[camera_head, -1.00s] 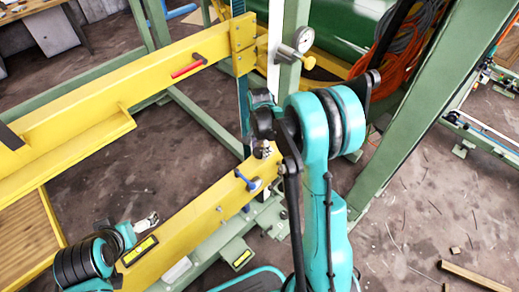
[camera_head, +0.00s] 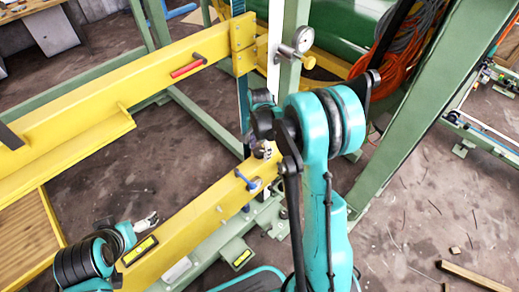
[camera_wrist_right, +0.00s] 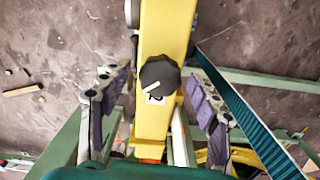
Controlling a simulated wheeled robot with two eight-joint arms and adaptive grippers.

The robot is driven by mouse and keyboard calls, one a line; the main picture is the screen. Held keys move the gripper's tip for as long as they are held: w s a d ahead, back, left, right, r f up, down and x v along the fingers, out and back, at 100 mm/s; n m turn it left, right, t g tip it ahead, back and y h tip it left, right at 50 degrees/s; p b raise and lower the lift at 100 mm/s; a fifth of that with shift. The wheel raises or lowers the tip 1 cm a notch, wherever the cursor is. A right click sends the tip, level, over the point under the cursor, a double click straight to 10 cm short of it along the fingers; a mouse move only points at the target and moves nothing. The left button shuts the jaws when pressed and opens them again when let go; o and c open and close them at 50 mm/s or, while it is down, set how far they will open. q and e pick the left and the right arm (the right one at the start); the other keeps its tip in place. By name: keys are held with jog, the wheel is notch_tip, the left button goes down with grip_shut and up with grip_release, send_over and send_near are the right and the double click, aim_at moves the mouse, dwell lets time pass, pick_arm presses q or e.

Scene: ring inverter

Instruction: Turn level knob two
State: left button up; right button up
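Level knob two (camera_wrist_right: 160,76) is a dark, lobed knob with a white pointer mark, on a yellow beam. A white label with a "2" (camera_wrist_right: 155,99) shows beside it in the right wrist view. My right gripper (camera_wrist_right: 156,98) is open, with one finger on each side of the knob and visible gaps between. In the head view my right gripper (camera_head: 264,150) is small and partly hidden by its arm, at the end of the yellow beam (camera_head: 190,228). I cannot make out the knob there. My left gripper (camera_head: 147,222) is at lower left, too small to judge.
A blue T-handle (camera_head: 247,181) stands on the yellow beam close to my right gripper. A red handle (camera_head: 188,69) and a pressure gauge (camera_head: 303,39) are farther back. Green frame posts (camera_head: 425,110) rise at right.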

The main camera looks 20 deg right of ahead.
aim_at(259, 151)
notch_tip(259, 151, up, 12)
dwell(0.6)
dwell(0.4)
jog(key=s+a+r+n+t, duration=0.2)
jog(key=s+a+n+t, duration=0.1)
jog(key=s+n, duration=0.4)
jog(key=s+a+r+n+t, duration=0.1)
jog(key=s+a+n+t, duration=0.3)
jog(key=s+n, duration=0.4)
jog(key=s+a, duration=0.1)
jog(key=s, duration=0.2)
jog(key=shift+s+a+r, duration=0.25)
jog(key=shift+s+r, duration=0.05)
jog(key=shift+r, duration=0.1)
